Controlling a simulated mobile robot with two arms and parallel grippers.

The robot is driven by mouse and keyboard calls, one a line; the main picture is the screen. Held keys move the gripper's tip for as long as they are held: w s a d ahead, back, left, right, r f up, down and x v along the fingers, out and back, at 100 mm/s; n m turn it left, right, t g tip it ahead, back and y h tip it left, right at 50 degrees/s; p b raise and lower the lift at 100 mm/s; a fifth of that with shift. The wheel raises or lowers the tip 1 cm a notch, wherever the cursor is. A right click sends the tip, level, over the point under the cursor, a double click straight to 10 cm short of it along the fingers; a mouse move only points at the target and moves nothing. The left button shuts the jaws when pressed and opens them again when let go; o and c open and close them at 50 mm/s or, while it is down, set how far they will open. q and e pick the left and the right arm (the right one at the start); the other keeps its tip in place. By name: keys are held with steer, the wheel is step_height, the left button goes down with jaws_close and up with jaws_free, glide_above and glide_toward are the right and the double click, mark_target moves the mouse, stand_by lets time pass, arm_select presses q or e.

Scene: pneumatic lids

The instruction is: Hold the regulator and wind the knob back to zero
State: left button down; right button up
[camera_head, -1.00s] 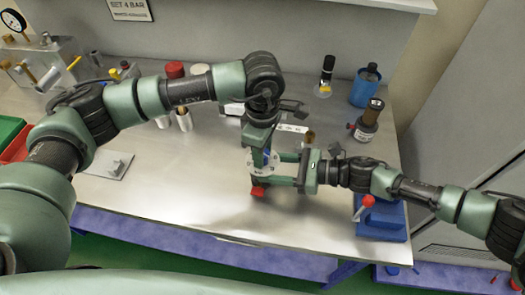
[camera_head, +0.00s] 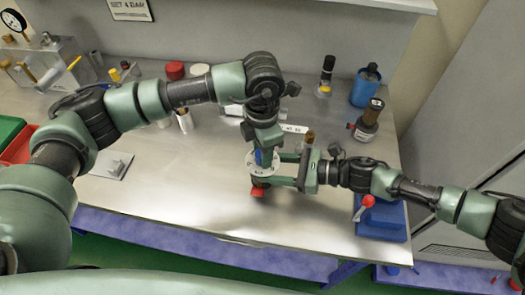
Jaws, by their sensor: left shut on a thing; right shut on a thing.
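The regulator stands at the middle of the bench, partly hidden by both grippers. Its white round plate (camera_head: 256,168) shows, with a red part (camera_head: 258,191) below it. A bit of blue, apparently the knob (camera_head: 265,157), shows at its top. My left gripper (camera_head: 266,152) points down from above and is shut on the blue knob. My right gripper (camera_head: 274,170) reaches in level from the right and is shut on the regulator body. The fingertips and the knob's markings are largely hidden.
A blue block with a red-knobbed lever (camera_head: 382,222) stands at the front right. A dark bottle (camera_head: 369,118) and a blue cup (camera_head: 364,88) stand behind it. A small grey plate (camera_head: 111,164) lies at left. The front middle of the bench is clear.

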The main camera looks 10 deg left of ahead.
arm_select(q)
steer(key=shift+n, duration=0.7)
arm_select(e)
steer(key=shift+d+f, duration=0.2)
steer(key=shift+f, duration=0.25)
arm_select(q)
steer(key=c, duration=1)
jaws_free()
arm_select(e)
steer(key=shift+s, duration=0.1)
arm_select(q)
step_height(320, 180, up, 12)
steer(key=shift+s, duration=0.15)
arm_select(e)
steer(key=shift+a, duration=0.1)
steer(key=o, duration=1.5)
steer(key=shift+r, duration=0.1)
steer(key=shift+c, duration=0.2)
steer(key=shift+r, duration=0.1)
